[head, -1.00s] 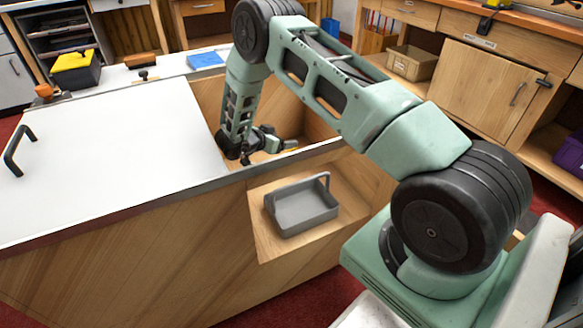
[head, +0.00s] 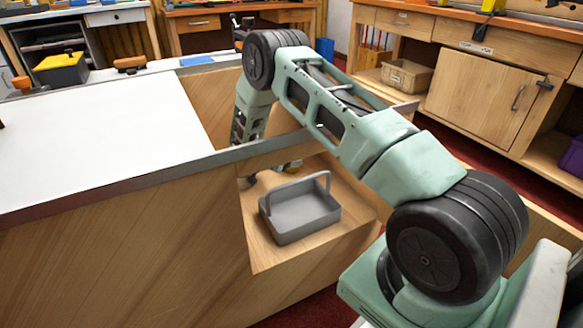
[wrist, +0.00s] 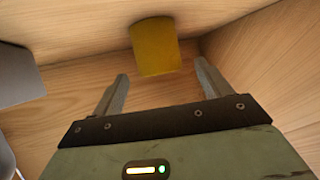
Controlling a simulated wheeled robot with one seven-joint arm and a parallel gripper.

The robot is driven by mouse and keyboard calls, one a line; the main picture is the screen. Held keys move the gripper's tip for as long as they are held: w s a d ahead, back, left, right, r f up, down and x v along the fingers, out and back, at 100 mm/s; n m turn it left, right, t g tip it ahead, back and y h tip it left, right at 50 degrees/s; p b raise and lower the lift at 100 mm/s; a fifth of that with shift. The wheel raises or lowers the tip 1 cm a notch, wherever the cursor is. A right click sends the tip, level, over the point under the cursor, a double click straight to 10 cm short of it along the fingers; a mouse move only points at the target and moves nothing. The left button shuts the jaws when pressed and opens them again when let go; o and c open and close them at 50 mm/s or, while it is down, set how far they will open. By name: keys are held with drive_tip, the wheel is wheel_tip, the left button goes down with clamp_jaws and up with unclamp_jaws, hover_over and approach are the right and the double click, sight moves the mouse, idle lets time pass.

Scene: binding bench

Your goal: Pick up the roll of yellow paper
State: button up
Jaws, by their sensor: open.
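The roll of yellow paper (wrist: 154,46) stands on the wooden floor of the compartment in the wrist view, near a wooden wall. My gripper (wrist: 161,68) is open, its two fingers apart and empty. The roll is just beyond the fingertips, roughly between their lines and slightly left of centre. In the head view my arm reaches down into the bench's open compartment. Parts of my gripper show below the metal rail, behind the grey caddy, with a small yellow patch beside them. The rest is hidden by the rail.
A grey caddy (head: 300,212) with a raised handle sits in the front niche, close to my gripper. The metal rail (head: 270,147) crosses above the niche. In the wrist view a grey object (wrist: 18,75) stands at left. The white bench top (head: 100,140) is clear.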

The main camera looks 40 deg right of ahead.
drive_tip(key=shift+x, duration=1.2)
drive_tip(key=c, duration=1.1)
drive_tip(key=shift+r, duration=0.15)
